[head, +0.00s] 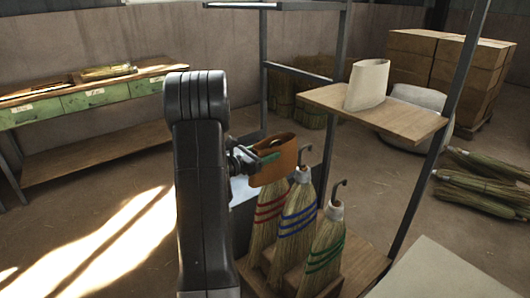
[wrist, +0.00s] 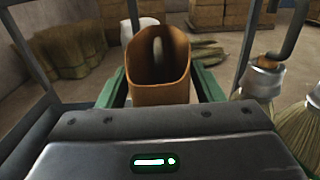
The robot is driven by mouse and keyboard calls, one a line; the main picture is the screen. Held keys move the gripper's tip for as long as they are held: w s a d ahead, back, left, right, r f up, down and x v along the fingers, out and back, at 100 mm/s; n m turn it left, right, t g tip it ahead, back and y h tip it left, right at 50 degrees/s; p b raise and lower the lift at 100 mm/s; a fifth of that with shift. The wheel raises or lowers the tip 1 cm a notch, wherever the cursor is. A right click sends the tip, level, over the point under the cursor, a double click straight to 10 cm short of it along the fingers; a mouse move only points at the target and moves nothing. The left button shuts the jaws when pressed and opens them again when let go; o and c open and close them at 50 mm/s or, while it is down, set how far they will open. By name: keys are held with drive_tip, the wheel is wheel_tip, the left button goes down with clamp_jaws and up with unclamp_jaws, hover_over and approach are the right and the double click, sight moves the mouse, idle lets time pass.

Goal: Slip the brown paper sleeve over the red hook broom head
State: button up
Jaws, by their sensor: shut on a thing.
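The brown paper sleeve (head: 272,166) is an open-ended tube held in my gripper (head: 268,160). In the wrist view the sleeve (wrist: 158,92) stands between the green fingers (wrist: 160,86), its open mouth showing. A pale shape shows inside the sleeve's mouth in the wrist view, too unclear to name.
A blue-banded broom (head: 297,220) and a green-banded broom (head: 325,250) stand close to the right, hooks up. A wooden shelf (head: 382,115) with a pale sleeve (head: 367,85) and metal posts stand behind. A green-drawered bench (head: 82,98) is at left.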

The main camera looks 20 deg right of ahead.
sight(265, 187)
drive_tip(key=shift+f, duration=0.3)
drive_tip(key=shift+f+b, duration=5.5)
drive_tip(key=shift+f, duration=1.1)
drive_tip(key=shift+f+b, duration=4.25)
drive_tip(key=shift+f, duration=1.05)
drive_tip(key=shift+f+b, duration=0.6)
drive_tip(key=shift+f, duration=0.2)
drive_tip(key=o, duration=1)
drive_tip(key=shift+o, duration=0.2)
